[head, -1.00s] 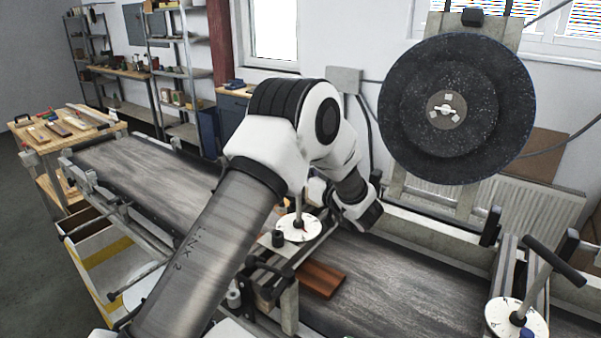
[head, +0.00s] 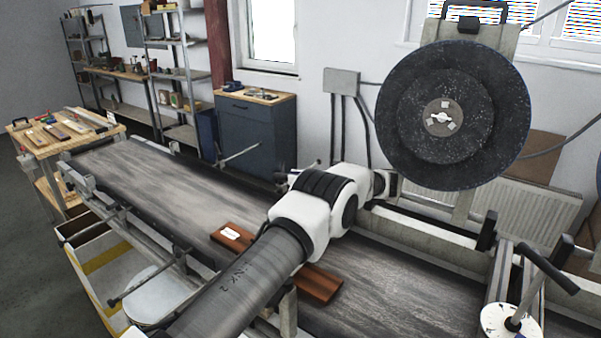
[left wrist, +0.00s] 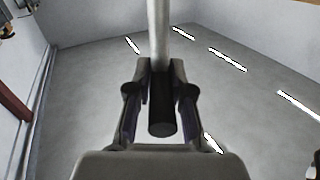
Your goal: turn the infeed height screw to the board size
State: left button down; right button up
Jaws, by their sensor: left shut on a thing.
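In the left wrist view my left gripper (left wrist: 161,98) is shut on a dark cylindrical grip (left wrist: 162,120), with a pale metal rod (left wrist: 158,35) rising from it. In the head view my left arm crosses the conveyor, and its fingers and the grip they hold are hidden. The dial of the infeed screw is hidden behind the arm. A reddish-brown board (head: 232,237) with a white label lies on the belt, its middle covered by my arm. My right gripper is not in view.
A second crank (head: 548,268) with a white dial (head: 497,320) stands at the right. A large dark disc (head: 450,117) rises behind the conveyor (head: 150,175). A blue cabinet (head: 255,135) stands at the back. The far left belt is clear.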

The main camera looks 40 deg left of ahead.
pick_arm(q)
jog(key=shift+f+n+g, duration=0.2)
jog(key=shift+n+g, duration=0.1)
jog(key=shift+g, duration=0.1)
jog(key=c, duration=1.3)
grip_release()
jog(key=shift+o, duration=1.3)
jog(key=shift+s+a, duration=0.1)
jog(key=shift+a, duration=0.1)
jog(key=shift+r, duration=0.1)
